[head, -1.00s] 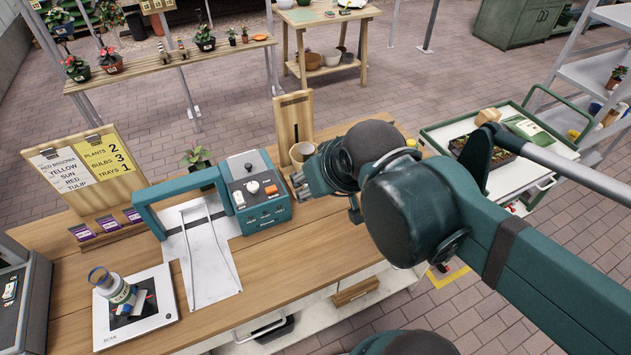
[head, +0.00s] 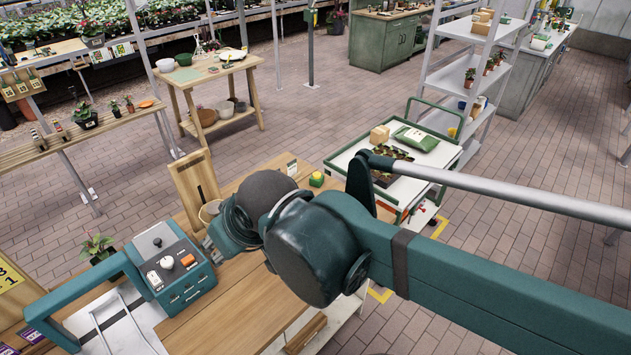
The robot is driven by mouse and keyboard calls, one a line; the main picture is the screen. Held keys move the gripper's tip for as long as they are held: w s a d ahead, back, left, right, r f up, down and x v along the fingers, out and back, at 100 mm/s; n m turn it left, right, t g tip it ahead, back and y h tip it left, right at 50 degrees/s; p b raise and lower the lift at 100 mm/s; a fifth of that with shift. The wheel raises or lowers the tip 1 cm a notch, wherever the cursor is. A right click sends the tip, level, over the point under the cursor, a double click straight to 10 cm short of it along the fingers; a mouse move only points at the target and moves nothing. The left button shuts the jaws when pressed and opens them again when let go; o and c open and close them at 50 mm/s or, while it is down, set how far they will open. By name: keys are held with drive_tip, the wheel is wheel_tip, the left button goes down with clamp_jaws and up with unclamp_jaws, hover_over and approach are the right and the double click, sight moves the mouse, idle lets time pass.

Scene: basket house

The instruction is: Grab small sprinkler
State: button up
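I cannot pick out a small sprinkler for certain in the head view. A small green and yellow item (head: 316,179) sits on the right back part of the wooden workbench (head: 215,318), too small to name. My gripper (head: 208,249) is over the workbench, just right of a teal machine with knobs (head: 172,265). My arm's large joint hides most of the gripper and part of the bench. Whether the fingers are open or shut does not show.
A cart (head: 345,158) with a green bag (head: 415,138), a cardboard box (head: 380,134) and a seedling tray stands behind my arm. A grey shelf (head: 465,70) stands beyond it. A wooden table (head: 195,78) holds bowls and tools. Brick floor lies clear between them.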

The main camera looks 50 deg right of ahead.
drive_tip(key=shift+o, duration=0.3)
drive_tip(key=shift+o, duration=1.1)
drive_tip(key=shift+w+d, duration=0.1)
drive_tip(key=w+d+m+g+h+b, duration=0.15)
drive_tip(key=w+d+m, duration=0.25)
drive_tip(key=w+d, duration=0.85)
drive_tip(key=m+g+h+b, duration=0.2)
drive_tip(key=m+g+h, duration=0.15)
drive_tip(key=m, duration=0.65)
hover_over(317, 179)
drive_tip(key=a, duration=0.1)
wheel_tip(317, 179, down, 25)
drive_tip(key=shift+w+a+g+y, duration=0.15)
drive_tip(key=shift+w+g+y, duration=0.1)
drive_tip(key=shift+g+y, duration=0.15)
